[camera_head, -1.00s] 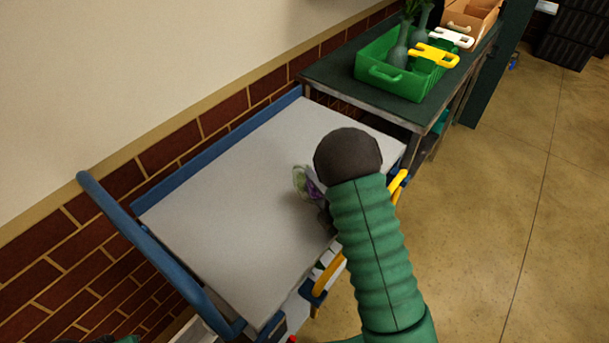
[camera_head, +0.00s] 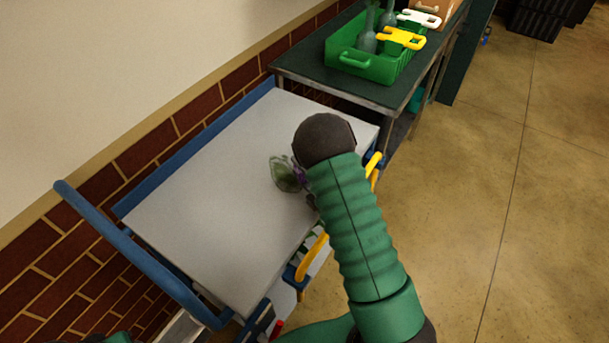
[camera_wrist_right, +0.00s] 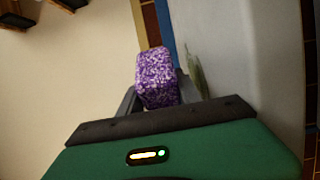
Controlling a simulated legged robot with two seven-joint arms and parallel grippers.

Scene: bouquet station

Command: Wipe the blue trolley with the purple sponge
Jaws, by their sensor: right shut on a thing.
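The blue trolley (camera_head: 205,190) has a pale grey top, a blue back rim and a blue push handle at the left. The purple sponge (camera_wrist_right: 157,75) is speckled and sits between the fingers of my right gripper (camera_wrist_right: 158,94), which is shut on it. In the head view only a sliver of the sponge (camera_head: 299,174) shows beside my arm, over the right part of the top. A green, leaf-like patch (camera_head: 284,175) lies on the top beside the sponge. It also shows in the wrist view (camera_wrist_right: 195,70). Whether the sponge touches the top is unclear. My left gripper is out of view.
A dark green table (camera_head: 300,68) stands beyond the trolley, with a green crate (camera_head: 350,62) holding vases and a yellow tool (camera_head: 400,38). A brick wall (camera_head: 110,190) runs behind the trolley. Yellow handles (camera_head: 312,258) stick out along its near side.

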